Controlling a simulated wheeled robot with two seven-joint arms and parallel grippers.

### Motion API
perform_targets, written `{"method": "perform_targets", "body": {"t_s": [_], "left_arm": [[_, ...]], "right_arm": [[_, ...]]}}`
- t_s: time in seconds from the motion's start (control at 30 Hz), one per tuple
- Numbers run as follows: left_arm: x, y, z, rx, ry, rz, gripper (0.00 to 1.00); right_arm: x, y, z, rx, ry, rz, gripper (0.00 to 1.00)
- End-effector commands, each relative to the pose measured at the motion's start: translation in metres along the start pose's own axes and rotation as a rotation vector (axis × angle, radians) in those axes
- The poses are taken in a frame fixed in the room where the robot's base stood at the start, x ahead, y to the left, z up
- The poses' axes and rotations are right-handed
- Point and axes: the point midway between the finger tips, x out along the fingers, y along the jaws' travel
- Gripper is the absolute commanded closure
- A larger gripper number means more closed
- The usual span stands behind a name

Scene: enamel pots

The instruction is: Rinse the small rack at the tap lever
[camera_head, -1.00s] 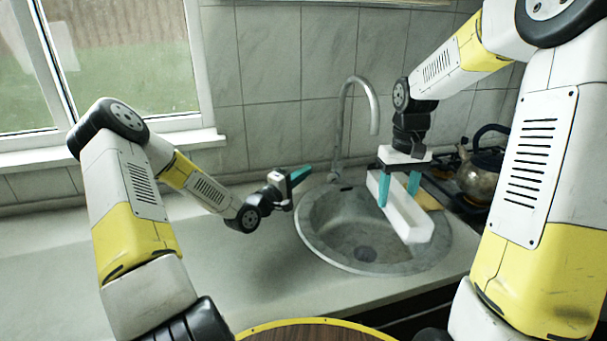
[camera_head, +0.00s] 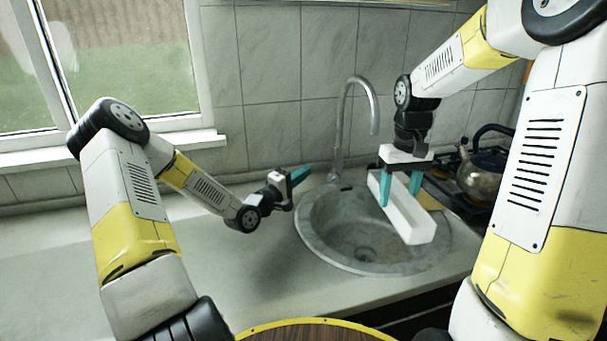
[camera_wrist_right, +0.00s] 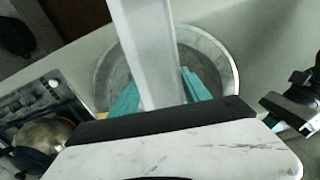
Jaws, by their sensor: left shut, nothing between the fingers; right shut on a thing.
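The small rack (camera_head: 408,215) is a long white box-like piece, tilted with its near end low over the sink. My right gripper (camera_head: 399,197) is shut on it, one teal finger on each side; the right wrist view shows the rack (camera_wrist_right: 148,45) running out from between the fingers (camera_wrist_right: 160,92). The grey tap (camera_head: 345,125) arches up behind the sink, with its spout left of the rack. A small dark piece (camera_head: 346,188) sits near its base; I cannot tell whether this is the lever. My left gripper (camera_head: 300,174) is shut and empty, left of the tap base.
The round grey sink (camera_head: 315,235) lies below the rack, its drain (camera_head: 366,255) visible. A kettle (camera_head: 480,172) stands on a dark stove at the right. The counter (camera_head: 235,265) left of the sink is clear. A tiled wall closes the back.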

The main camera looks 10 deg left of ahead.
Motion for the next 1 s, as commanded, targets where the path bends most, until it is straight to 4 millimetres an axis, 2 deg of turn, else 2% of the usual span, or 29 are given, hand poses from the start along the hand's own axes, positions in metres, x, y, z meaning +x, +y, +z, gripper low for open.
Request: {"method": "perform_targets", "body": {"t_s": [0.5, 1.0], "left_arm": [[0.0, 0.0, 0.0, 0.0, 0.0, 0.0, 1.0], [0.0, 0.0, 0.0, 0.0, 0.0, 0.0, 1.0]], "right_arm": [[-0.032, -0.005, 0.039, 0.0, 0.002, 0.001, 0.92], [-0.034, -0.005, 0.042, 0.0, 0.002, 0.0, 0.92]]}}
